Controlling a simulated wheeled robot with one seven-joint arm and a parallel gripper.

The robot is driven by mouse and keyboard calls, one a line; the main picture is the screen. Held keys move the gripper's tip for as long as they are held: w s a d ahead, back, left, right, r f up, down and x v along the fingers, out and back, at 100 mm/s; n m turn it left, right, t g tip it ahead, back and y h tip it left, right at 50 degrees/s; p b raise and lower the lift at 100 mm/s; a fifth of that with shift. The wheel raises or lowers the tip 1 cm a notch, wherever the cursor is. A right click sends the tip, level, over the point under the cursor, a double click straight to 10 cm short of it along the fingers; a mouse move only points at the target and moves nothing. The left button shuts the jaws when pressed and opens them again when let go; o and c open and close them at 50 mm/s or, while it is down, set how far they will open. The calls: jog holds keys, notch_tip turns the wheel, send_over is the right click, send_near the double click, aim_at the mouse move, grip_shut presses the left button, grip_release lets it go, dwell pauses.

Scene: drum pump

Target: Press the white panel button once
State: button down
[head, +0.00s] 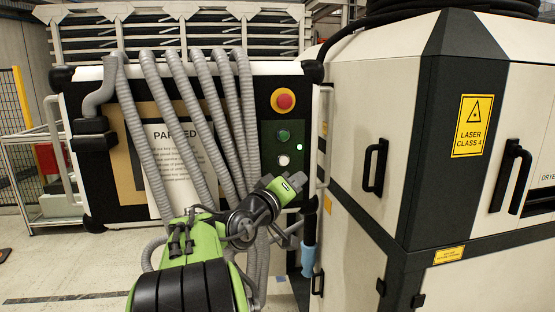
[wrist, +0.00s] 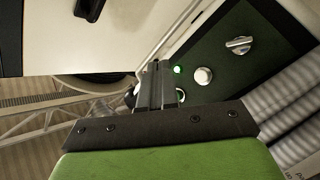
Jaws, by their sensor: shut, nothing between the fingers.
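The white panel button (head: 284,160) is a small round cap on a dark green panel, below a green button (head: 284,135). It also shows in the wrist view (wrist: 203,76), to the right of my fingers and uncovered. My gripper (head: 299,180) is just below the white button in the head view. In the wrist view my gripper (wrist: 156,66) has its fingers together with nothing between them. The fingertips appear apart from the white button. The green button (wrist: 181,95) is partly hidden behind the fingers.
A red emergency button (head: 284,101) sits above on a yellow base. A small green light (wrist: 177,69) glows beside the buttons, and a grey knob (wrist: 238,45) is on the same panel. Grey hoses (head: 222,110) hang left of the panel. A cream cabinet (head: 375,105) stands right.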

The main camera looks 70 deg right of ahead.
aim_at(282, 165)
jog(key=shift+w+d+p, duration=0.8)
jog(key=shift+d, duration=0.4)
jog(key=shift+w+d+p, duration=0.8)
jog(key=shift+w+d, duration=0.05)
jog(key=shift+d, duration=0.4)
jog(key=shift+w+d+p, duration=0.8)
jog(key=shift+d, duration=0.4)
jog(key=shift+w+d, duration=0.2)
jog(key=shift+d, duration=0.15)
jog(key=shift+w+d+p, duration=0.15)
jog(key=shift+d+p, duration=0.15)
jog(key=shift+p, duration=0.1)
jog(key=shift+w+d+r, duration=0.15)
jog(key=shift+r, duration=0.05)
dwell(0.6)
